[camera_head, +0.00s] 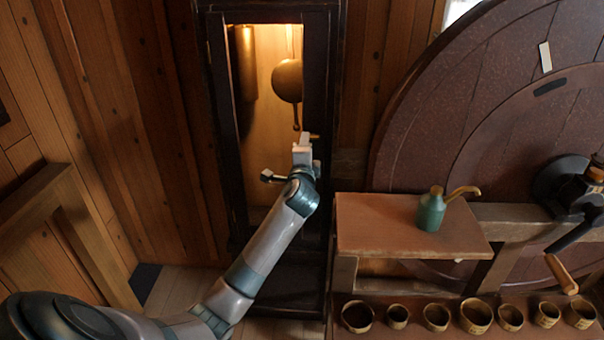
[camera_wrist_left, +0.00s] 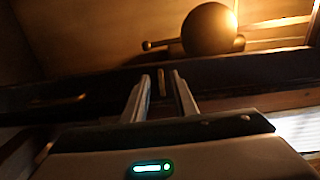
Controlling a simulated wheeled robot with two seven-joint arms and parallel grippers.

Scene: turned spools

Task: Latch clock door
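The tall dark clock case (camera_head: 327,60) stands against the plank wall, its lit inside showing a round brass pendulum bob (camera_head: 288,80) and a brass cylinder (camera_head: 244,62). The dark door frame (camera_head: 222,100) surrounds this opening. I cannot tell whether the door is fully closed. My left gripper (camera_head: 303,142) is at the right side of the door, below the bob. In the left wrist view its two fingers (camera_wrist_left: 160,88) are apart, with a small brass latch piece (camera_wrist_left: 162,82) showing between them and gaps on both sides. Contact cannot be told. My right gripper is not in view.
Right of the clock, a wooden bench (camera_head: 385,215) bears a green oil can (camera_head: 431,212). A large dark wheel (camera_head: 420,120) and a wooden-handled crank (camera_head: 562,275) stand at the right. Several small brass cups (camera_head: 476,315) line a low shelf. A wooden rail (camera_head: 85,230) is at left.

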